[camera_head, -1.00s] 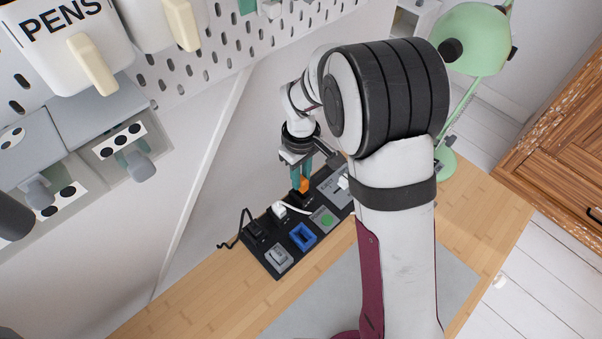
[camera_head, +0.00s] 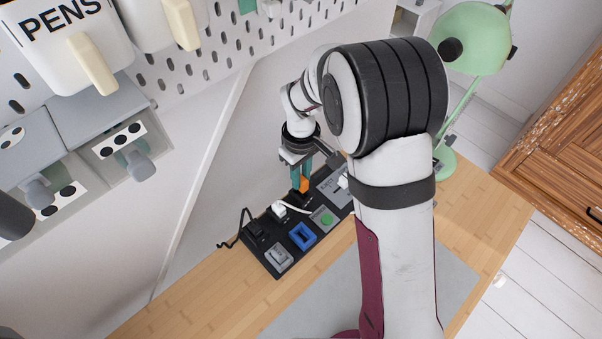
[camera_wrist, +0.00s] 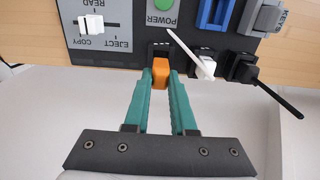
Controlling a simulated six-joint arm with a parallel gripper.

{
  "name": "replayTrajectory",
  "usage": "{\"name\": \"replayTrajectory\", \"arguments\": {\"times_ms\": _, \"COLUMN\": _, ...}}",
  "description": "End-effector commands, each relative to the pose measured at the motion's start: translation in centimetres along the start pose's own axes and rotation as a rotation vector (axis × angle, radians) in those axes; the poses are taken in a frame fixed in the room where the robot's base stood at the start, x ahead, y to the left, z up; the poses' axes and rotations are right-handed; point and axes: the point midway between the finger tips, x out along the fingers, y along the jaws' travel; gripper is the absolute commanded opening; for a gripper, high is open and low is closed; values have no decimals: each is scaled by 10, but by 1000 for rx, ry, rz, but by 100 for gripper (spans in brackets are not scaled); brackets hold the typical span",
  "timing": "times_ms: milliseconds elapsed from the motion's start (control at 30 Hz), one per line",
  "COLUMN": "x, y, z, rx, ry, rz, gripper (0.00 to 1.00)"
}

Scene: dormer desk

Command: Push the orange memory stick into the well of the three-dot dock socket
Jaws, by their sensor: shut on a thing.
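The orange memory stick (camera_wrist: 161,72) is between the fingertips of my gripper (camera_wrist: 160,78), which is shut on it. In the head view my gripper (camera_head: 301,181) points down at the black dock panel, with the orange stick (camera_head: 304,185) at its tips. The stick's far end is at a black socket (camera_wrist: 160,50) on the panel, in line with the green POWER button. I cannot tell how deep the stick sits, and no dot marks are readable at this socket.
The dock panel (camera_head: 278,272) lies on a wooden desk. A white plug with cable (camera_wrist: 205,66) stands beside the stick, then a black plug (camera_wrist: 243,68). A green button (camera_wrist: 163,4), blue frame (camera_head: 302,236) and grey switch (camera_head: 279,257) are nearby. A wall rises behind the panel.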

Motion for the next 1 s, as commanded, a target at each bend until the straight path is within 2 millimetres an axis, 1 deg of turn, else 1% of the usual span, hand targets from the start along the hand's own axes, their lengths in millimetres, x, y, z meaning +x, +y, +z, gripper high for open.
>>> {"name": "replayTrajectory", "arguments": {"times_ms": 1000, "x": 26, "y": 0, "z": 0, "rx": 0, "ry": -1, "rz": -1, "gripper": 0}}
